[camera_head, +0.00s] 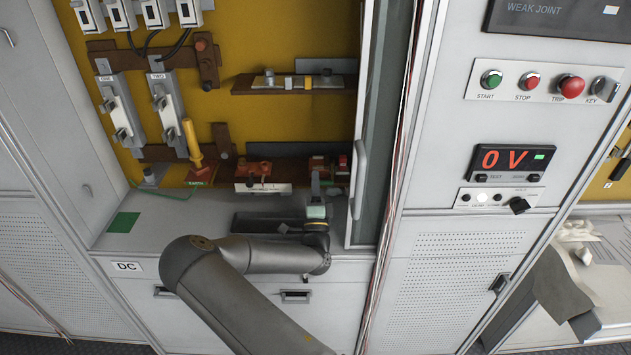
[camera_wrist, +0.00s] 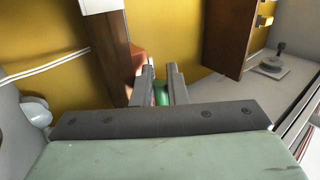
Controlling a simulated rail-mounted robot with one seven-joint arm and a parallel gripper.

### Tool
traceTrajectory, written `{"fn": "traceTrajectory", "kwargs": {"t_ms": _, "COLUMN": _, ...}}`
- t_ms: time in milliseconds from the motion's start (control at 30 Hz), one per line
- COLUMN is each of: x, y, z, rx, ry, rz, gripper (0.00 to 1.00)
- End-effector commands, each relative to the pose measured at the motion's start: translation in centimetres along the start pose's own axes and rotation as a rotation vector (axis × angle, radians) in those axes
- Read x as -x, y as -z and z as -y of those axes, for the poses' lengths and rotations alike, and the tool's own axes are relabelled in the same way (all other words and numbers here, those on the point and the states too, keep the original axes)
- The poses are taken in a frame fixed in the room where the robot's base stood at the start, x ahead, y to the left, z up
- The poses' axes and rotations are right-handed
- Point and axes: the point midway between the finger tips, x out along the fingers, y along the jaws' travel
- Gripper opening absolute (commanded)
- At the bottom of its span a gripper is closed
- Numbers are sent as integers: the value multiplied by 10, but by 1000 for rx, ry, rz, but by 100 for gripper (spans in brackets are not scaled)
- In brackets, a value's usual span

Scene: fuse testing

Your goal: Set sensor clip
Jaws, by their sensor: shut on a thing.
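My gripper (camera_head: 315,183) reaches into the open cabinet just in front of the red blocks on the lower back shelf. In the wrist view its two grey fingers (camera_wrist: 162,88) are shut on a small green piece (camera_wrist: 161,94), mostly hidden between them. I cannot tell whether this piece is the sensor clip. An orange-brown part (camera_wrist: 145,56) is just beyond the fingertips; I cannot tell whether the held piece touches it. Red blocks (camera_head: 341,163) sit close by in the head view.
The open glass door (camera_head: 381,130) stands close on the right. Brown boards (camera_wrist: 226,40) flank the fingers in the wrist view. A yellow-handled tool (camera_head: 192,140) stands at left. A green pad (camera_head: 124,222) lies on the ledge. The panel display (camera_head: 513,160) reads 0 V.

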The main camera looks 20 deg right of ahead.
Motion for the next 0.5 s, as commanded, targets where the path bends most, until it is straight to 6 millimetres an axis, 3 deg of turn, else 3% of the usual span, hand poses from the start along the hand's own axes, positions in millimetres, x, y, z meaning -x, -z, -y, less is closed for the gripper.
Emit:
{"fn": "traceTrajectory", "kwargs": {"t_ms": 300, "x": 1, "y": 0, "z": -1, "rx": 2, "ry": -2, "rz": 1, "gripper": 0}}
{"fn": "traceTrajectory", "kwargs": {"t_ms": 333, "x": 1, "y": 0, "z": -1, "rx": 2, "ry": -2, "rz": 1, "gripper": 15}}
{"fn": "traceTrajectory", "kwargs": {"t_ms": 400, "x": 1, "y": 0, "z": -1, "rx": 2, "ry": -2, "rz": 1, "gripper": 31}}
{"fn": "traceTrajectory", "kwargs": {"t_ms": 500, "x": 1, "y": 0, "z": -1, "rx": 2, "ry": -3, "rz": 1, "gripper": 31}}
